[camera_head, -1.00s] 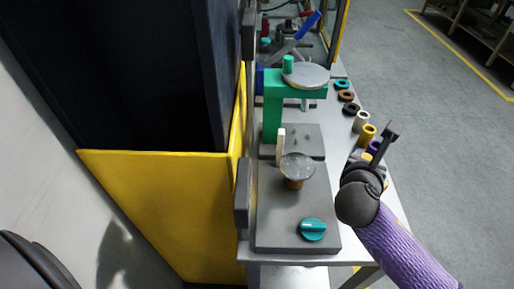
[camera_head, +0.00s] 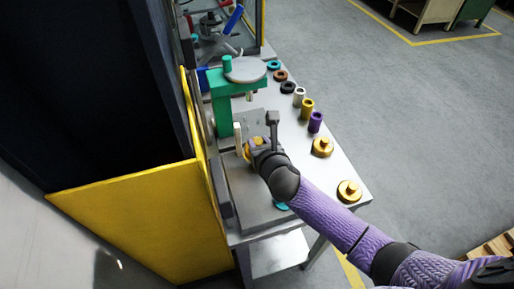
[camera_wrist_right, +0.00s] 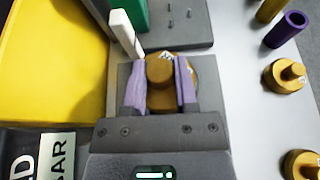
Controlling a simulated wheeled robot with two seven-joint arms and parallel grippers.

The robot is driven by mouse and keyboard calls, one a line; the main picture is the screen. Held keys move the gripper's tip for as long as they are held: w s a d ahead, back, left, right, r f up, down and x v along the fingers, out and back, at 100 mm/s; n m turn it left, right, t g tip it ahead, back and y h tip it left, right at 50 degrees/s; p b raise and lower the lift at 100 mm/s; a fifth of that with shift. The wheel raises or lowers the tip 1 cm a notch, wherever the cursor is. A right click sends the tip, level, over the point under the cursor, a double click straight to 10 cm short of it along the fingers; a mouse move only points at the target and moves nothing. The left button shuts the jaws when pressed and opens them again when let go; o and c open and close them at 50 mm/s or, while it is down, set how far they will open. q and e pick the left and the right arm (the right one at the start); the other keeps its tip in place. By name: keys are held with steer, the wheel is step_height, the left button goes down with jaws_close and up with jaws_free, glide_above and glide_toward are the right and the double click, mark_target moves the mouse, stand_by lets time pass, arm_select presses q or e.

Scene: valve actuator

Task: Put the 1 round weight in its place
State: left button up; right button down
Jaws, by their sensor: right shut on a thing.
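The round weight (camera_wrist_right: 160,72) is gold with a knob. My right gripper (camera_wrist_right: 160,85) is shut on its knob, with one purple finger on each side, in the right wrist view. In the head view the gripper (camera_head: 258,147) and the gold weight (camera_head: 249,151) are over the grey scale base (camera_head: 240,190), beside the upright white post (camera_head: 238,138). The small round pan on this base is hidden behind the gripper and weight, so I cannot tell whether the weight touches it. My left gripper is not in view.
Two more gold weights (camera_head: 322,148) stand along the table's right edge, with purple, gold and white cylinders and several rings behind them. A green press-like stand (camera_head: 222,105) with a round plate rises beyond. A yellow panel (camera_head: 140,210) borders the left.

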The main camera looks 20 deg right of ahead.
steer(key=shift+f, duration=0.15)
steer(key=c, duration=0.8)
jaws_free()
steer(key=shift+f, duration=0.15)
steer(key=o, duration=0.4)
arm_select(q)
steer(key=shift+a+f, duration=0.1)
arm_select(e)
steer(key=shift+s+r+p, duration=0.15)
steer(key=shift+r+p, duration=0.1)
steer(key=shift+p, duration=0.05)
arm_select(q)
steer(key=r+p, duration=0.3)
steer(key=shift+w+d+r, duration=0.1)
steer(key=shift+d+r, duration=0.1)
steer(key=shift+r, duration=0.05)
arm_select(e)
steer(key=v, duration=1.1)
steer(key=shift+s, duration=0.35)
